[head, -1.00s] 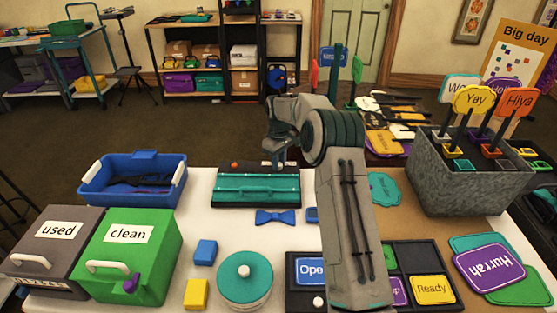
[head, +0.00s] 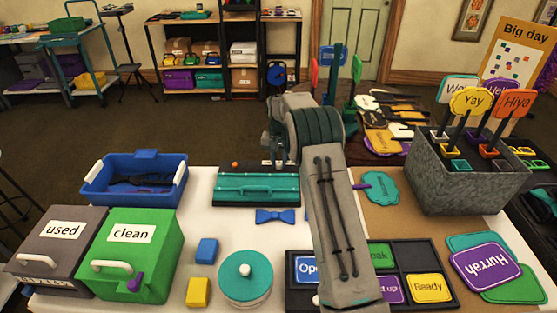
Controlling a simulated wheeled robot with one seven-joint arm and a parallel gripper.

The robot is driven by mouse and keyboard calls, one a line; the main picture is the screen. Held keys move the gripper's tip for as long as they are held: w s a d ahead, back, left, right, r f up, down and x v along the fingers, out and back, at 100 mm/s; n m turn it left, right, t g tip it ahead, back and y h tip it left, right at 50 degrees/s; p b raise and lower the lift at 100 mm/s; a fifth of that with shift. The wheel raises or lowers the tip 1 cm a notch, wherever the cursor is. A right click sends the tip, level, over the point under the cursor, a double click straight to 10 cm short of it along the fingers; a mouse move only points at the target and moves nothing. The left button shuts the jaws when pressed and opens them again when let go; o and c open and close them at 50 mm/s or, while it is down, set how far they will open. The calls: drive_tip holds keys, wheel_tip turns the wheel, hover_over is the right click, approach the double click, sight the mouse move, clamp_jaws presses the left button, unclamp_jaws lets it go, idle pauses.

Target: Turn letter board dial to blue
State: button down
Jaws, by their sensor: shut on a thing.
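A dark-framed teal board (head: 257,190) with a horizontal bar lies at the back middle of the white table; it appears to be the letter board. A small orange spot (head: 235,164) shows on its back left edge. No blue mark shows on the board.
A blue bow (head: 276,215) lies in front of the board. A blue bin (head: 100,186) stands left, a round teal tin (head: 245,282) in front. A black tile tray (head: 411,258) is partly behind my arm. A grey sign box (head: 440,195) stands right.

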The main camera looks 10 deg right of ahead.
sight(279, 163)
drive_tip(key=m, duration=0.4)
drive_tip(key=shift+w+r+m+p, duration=0.1)
drive_tip(key=shift+m+p, duration=0.2)
drive_tip(key=m, duration=0.4)
drive_tip(key=shift+m+p, duration=0.3)
drive_tip(key=c, duration=1.2)
unclamp_jaws()
drive_tip(key=shift+c, duration=0.2)
wheel_tip(279, 163, up, 14)
